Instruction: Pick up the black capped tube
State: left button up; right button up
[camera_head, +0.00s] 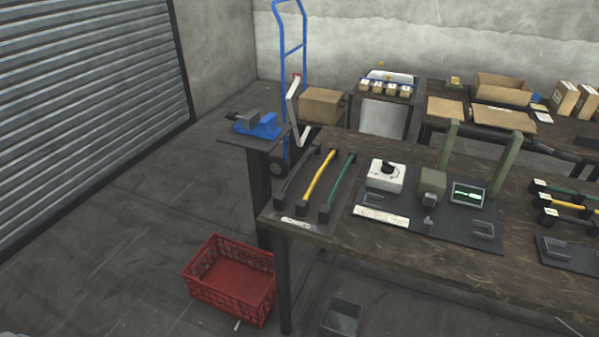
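Three long tubes with black end caps lie side by side near the left end of the dark wooden table (350,240). The leftmost tube (297,176) is dark grey to black along its whole length. The middle tube (318,180) is yellow, and the right one (341,183) is green. All three point away from the table's front edge. A small white label lies in front of them. Neither of my grippers is in view, and nothing is seen touching the tubes.
A press station with a white box (385,175) and a small screen (467,195) stands right of the tubes. More tubes (566,205) lie at far right. A red crate (232,280) sits on the floor.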

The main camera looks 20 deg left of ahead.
aim_at(280, 200)
jog(key=z, duration=3.45)
jog(key=u, duration=4.15)
jog(key=i+j+z, duration=0.15)
jog(key=i+j, duration=0.85)
